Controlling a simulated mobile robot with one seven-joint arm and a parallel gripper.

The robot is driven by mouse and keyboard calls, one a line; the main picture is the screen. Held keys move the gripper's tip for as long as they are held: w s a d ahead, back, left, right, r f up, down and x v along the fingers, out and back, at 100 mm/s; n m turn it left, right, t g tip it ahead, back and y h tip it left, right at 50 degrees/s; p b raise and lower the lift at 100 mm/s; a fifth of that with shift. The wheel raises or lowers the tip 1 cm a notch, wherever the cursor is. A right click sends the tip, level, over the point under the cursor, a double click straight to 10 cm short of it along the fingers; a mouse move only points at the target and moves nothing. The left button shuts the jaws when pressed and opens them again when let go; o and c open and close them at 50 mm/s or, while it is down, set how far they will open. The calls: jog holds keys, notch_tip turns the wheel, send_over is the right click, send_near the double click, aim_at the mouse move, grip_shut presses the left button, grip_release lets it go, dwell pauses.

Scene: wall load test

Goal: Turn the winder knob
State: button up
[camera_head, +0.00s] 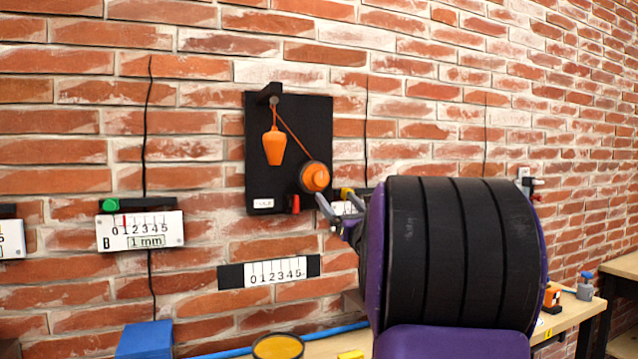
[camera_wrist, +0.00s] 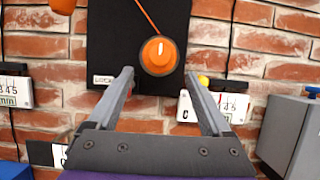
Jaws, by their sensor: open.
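The winder knob (camera_head: 316,177) is a round orange knob with a dark rim on a black wall board (camera_head: 263,180). In the wrist view the knob (camera_wrist: 158,56) shows a white mark pointing up. An orange cord runs from it up to a pulley, and an orange weight (camera_head: 273,147) hangs there. My gripper (camera_wrist: 158,85) is open and empty, its two grey fingers below the knob in the wrist view, with the knob centred between their lines. In the head view the fingers (camera_head: 332,212) are just below and right of the knob; my arm hides part of the wall.
A red switch-like piece (camera_head: 294,204) sits below the knob. Scale plates hang nearby: B (camera_head: 140,231), C (camera_wrist: 235,108) and a lower one (camera_head: 277,271). A blue block (camera_head: 145,340) and a grey box (camera_wrist: 289,138) stand lower down.

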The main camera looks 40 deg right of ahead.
aim_at(322, 180)
jog(key=x, duration=0.9)
jog(key=shift+w+d, duration=0.1)
jog(key=shift+w, duration=0.1)
grip_shut()
